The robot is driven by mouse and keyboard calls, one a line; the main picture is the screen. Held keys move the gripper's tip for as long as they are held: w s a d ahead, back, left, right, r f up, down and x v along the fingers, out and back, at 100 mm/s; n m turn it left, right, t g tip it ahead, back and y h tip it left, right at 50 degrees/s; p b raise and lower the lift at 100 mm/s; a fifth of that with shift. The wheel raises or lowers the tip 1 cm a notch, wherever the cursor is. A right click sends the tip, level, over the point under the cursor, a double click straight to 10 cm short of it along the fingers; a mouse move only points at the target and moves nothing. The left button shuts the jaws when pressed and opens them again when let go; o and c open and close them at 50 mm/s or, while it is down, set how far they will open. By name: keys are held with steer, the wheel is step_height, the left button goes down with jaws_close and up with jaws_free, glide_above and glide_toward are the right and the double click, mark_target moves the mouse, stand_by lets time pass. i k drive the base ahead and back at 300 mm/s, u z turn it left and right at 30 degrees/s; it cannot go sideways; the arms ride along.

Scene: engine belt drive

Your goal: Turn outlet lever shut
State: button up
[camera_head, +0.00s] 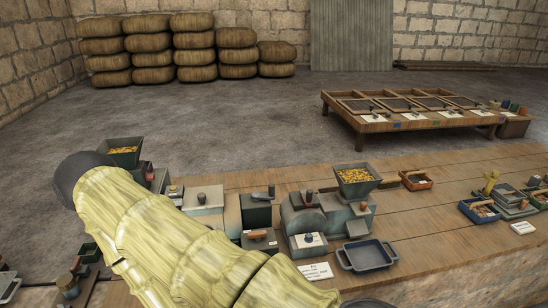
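My arm, in a yellow sleeve, crosses the left and lower middle of the view and hides part of the bench; my gripper is not in view. On the bench stands a grey machine (304,222) with a hopper of yellow grain (356,176). A small orange knob (363,206) shows on its right side. Left of it, a dark box (260,245) bears an orange handle-like piece (257,235). I cannot tell which part is the outlet lever, nor its position. A second hopper (122,150) with grain stands at the left, its machine mostly behind my arm.
A blue-grey tray (367,257) sits in front of the machine, beside a white label card (315,271). An orange tray (416,180) and a blue bin (480,212) lie farther right. The bench top (425,215) between them is clear. A low table (420,118) and stacked sacks stand behind.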

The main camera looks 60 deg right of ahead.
mark_target(256, 235)
steer(key=k, duration=0.35)
steer(key=z, duration=0.75)
